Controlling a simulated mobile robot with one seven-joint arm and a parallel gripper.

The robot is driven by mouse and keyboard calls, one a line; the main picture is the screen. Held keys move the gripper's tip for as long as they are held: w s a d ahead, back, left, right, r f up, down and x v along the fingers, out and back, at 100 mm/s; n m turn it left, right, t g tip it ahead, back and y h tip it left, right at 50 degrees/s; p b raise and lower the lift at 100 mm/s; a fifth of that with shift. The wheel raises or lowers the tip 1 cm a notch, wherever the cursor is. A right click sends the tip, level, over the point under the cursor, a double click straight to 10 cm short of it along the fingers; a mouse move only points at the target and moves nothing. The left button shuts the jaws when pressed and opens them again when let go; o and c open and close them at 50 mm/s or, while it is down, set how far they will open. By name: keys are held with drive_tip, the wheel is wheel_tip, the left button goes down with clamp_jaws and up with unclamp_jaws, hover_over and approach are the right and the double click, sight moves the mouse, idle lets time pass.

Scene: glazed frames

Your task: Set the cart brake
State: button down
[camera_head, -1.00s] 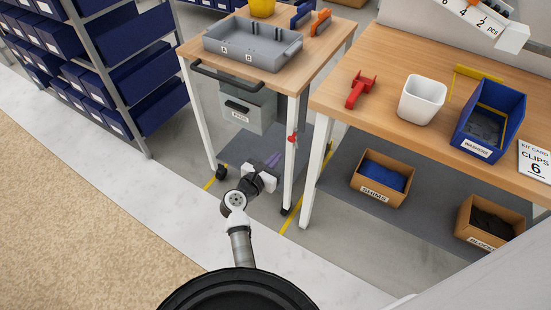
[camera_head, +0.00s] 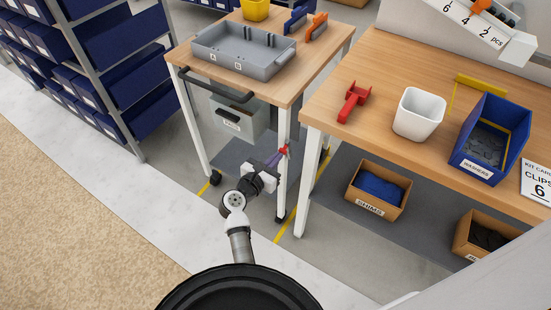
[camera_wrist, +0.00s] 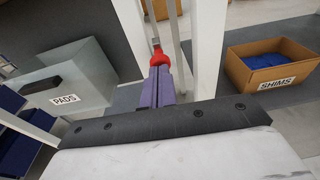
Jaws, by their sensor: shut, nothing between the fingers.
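The cart (camera_head: 290,92) has a wooden top, white legs and dark casters. A small red lever (camera_head: 284,150) sits on its front right leg; I take it to be the brake. It also shows in the wrist view (camera_wrist: 159,60), just beyond my fingertips. My gripper (camera_head: 276,158) has purple fingers, shut together with nothing between them. The fingertips (camera_wrist: 158,72) are at the red lever and overlap its lower part in the wrist view. I cannot tell whether they touch it.
A grey tray (camera_head: 205,52) stands on the cart, and a grey PADS drawer (camera_head: 240,128) hangs below. The workbench (camera_head: 385,80) stands close on the right, with a SHIMS box (camera_head: 372,208) under it. Blue bin shelving (camera_head: 85,70) is at the left. The floor in front is clear.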

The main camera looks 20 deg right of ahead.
sight(286, 143)
drive_tip(key=shift+w+d+r+p, duration=0.3)
drive_tip(key=shift+d+r+p, duration=0.1)
drive_tip(key=shift+r+p, duration=0.2)
drive_tip(key=shift+w+d+r+p, duration=0.25)
drive_tip(key=shift+d+r+p, duration=0.2)
drive_tip(key=shift+r, duration=0.1)
drive_tip(key=shift+w+d+r, duration=0.15)
drive_tip(key=shift+w+d, duration=0.05)
drive_tip(key=shift+w, duration=0.05)
drive_tip(key=shift+s+a+f, duration=0.1)
drive_tip(key=shift+a+f, duration=0.05)
drive_tip(key=shift+f, duration=0.05)
